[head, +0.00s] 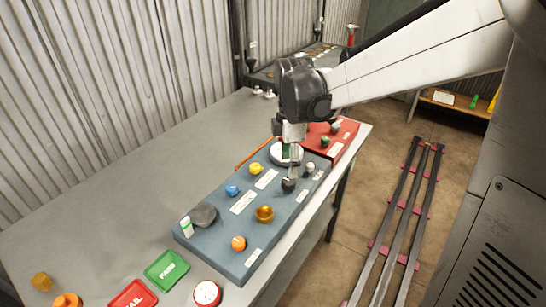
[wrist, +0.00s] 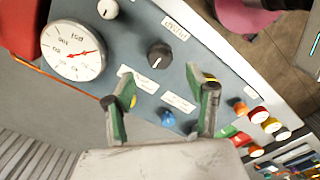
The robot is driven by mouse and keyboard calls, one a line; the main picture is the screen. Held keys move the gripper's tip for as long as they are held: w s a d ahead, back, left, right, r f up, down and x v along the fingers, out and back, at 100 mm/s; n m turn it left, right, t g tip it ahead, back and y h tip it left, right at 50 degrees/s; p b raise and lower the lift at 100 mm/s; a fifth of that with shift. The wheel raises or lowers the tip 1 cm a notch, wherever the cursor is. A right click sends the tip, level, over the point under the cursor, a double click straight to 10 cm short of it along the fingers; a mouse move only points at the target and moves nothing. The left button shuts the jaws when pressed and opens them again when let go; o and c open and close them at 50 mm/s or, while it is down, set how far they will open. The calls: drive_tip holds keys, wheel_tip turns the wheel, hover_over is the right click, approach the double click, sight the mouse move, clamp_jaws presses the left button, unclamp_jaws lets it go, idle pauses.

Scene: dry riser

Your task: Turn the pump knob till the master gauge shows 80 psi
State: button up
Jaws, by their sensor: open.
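The pump knob (wrist: 159,54) is a round black knob with a pale pointer mark, on a blue-grey panel (head: 215,238). A label beside it looks like PUMP. In the head view the black knob (head: 289,185) sits near the panel's right edge. The master gauge (wrist: 73,50) is a white dial with a red needle pointing right in the wrist view; its exact reading is too small to tell. My gripper (wrist: 159,93) is open and empty, its green-padded fingers wide apart. In the head view my gripper (head: 291,170) hangs down over the knob area, partly covering the gauge (head: 280,157).
Yellow (head: 256,169), blue (head: 232,190) and orange (head: 238,243) knobs and a brass knob (head: 264,214) stand on the panel. A red box (head: 345,132) lies behind. A green PASS tray (head: 166,270) and red FAIL tray (head: 133,296) lie in front. The table's left side is clear.

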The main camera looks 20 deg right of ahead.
sight(289, 180)
wheel_tip(289, 180, down, 7)
drive_tip(key=shift+f, duration=0.1)
idle(0.4)
drive_tip(key=shift+b, duration=0.3)
drive_tip(key=c, duration=1.1)
